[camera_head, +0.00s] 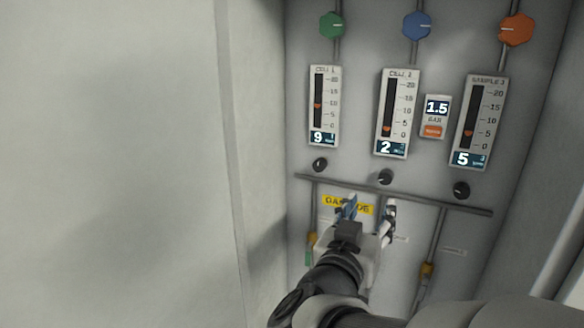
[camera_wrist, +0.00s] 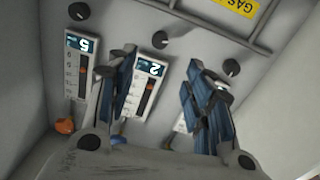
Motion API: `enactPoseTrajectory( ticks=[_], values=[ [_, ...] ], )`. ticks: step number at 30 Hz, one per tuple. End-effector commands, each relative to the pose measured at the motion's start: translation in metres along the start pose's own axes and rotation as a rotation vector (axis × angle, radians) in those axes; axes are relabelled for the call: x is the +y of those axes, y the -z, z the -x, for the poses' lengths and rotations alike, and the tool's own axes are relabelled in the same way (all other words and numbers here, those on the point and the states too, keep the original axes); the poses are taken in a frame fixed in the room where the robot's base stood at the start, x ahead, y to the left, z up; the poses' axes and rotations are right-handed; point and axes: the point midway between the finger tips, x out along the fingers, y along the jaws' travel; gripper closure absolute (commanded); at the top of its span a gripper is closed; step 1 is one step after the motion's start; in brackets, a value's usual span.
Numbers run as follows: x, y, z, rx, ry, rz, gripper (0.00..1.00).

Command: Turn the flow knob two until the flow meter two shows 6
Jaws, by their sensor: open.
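Flow meter two (camera_head: 397,113) is the middle white gauge, with a red marker low on its scale and a display reading 2. Flow knob two (camera_head: 385,176) is the small black knob below it. In the wrist view, the meter (camera_wrist: 148,87) shows upside down between my fingers, and the knob (camera_wrist: 160,40) sits just beyond the fingertips. My gripper (camera_head: 369,208) is open and empty, below the knob in the head view and apart from it. Its blue-padded fingers also show in the wrist view (camera_wrist: 162,60).
Left meter (camera_head: 324,106) reads 9 and right meter (camera_head: 482,123) reads 5, with black knobs (camera_head: 320,164) and (camera_head: 461,189) below. A small display (camera_head: 437,107) reads 1.5. A horizontal rail (camera_head: 440,201) runs below the knobs. A cabinet wall (camera_head: 250,130) stands left.

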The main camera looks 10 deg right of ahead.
Motion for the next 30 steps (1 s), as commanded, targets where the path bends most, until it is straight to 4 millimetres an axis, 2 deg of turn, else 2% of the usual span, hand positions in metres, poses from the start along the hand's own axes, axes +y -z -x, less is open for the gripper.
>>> enactPoseTrajectory(
  ticks=[18,24,30],
  values=[
    [0.001,-0.001,-0.129,-0.002,-0.002,-0.002,0.53],
    [0.0,0.0,-0.153,0.0,0.001,-0.003,0.53],
    [0.0,-0.001,-0.16,-0.001,0.002,-0.003,0.53]
  ],
)
